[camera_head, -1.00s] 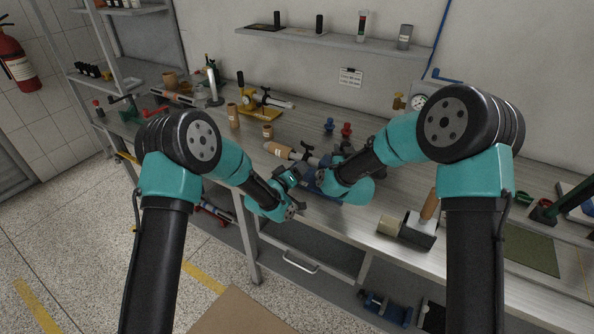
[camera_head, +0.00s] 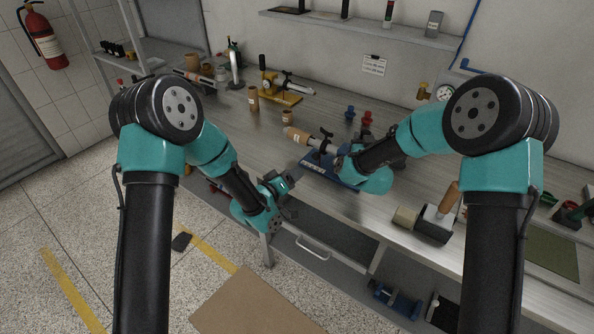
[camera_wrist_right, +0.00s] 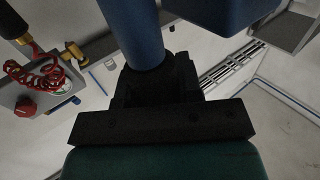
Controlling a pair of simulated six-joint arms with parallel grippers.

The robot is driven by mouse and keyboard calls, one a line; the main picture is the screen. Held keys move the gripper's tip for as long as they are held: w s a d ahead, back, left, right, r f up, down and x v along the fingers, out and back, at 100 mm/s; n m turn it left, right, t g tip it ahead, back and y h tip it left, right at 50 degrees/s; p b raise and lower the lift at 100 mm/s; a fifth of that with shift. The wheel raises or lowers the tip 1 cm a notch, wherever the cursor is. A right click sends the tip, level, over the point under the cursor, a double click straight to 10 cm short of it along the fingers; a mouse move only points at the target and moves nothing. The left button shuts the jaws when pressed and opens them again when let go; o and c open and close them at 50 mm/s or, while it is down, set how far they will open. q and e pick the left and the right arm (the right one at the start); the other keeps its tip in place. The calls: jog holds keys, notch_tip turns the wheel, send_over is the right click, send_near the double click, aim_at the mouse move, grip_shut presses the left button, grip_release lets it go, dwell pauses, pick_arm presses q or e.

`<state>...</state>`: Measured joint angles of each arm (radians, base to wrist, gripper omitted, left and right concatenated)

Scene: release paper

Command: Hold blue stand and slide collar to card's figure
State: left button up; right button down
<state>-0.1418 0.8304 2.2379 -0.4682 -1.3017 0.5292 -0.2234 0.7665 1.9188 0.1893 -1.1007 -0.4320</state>
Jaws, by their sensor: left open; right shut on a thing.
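A dark collar-like part with a small knob (camera_head: 326,140) sits on the rod. My right gripper (camera_head: 346,158) is at the stand, mostly hidden by its forearm. In the right wrist view its jaws (camera_wrist_right: 158,88) are shut on a blue post (camera_wrist_right: 142,35). My left gripper (camera_head: 292,190) is open and empty, in front of the bench edge and apart from the stand. The card (camera_head: 374,65) hangs on the wall; its figure is too small to read.
A yellow stand (camera_head: 280,97) with a similar rod and tan cylinders (camera_head: 253,98) stand further back. Blue and red knobbed pieces (camera_head: 367,118) are behind the stand. A block with a tan handle (camera_head: 435,225) is at the right. The bench's middle is fairly clear.

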dwell(0.3)
jog(key=c, duration=0.7)
grip_release()
jog(key=s, duration=1.2)
jog(key=shift+d, duration=0.35)
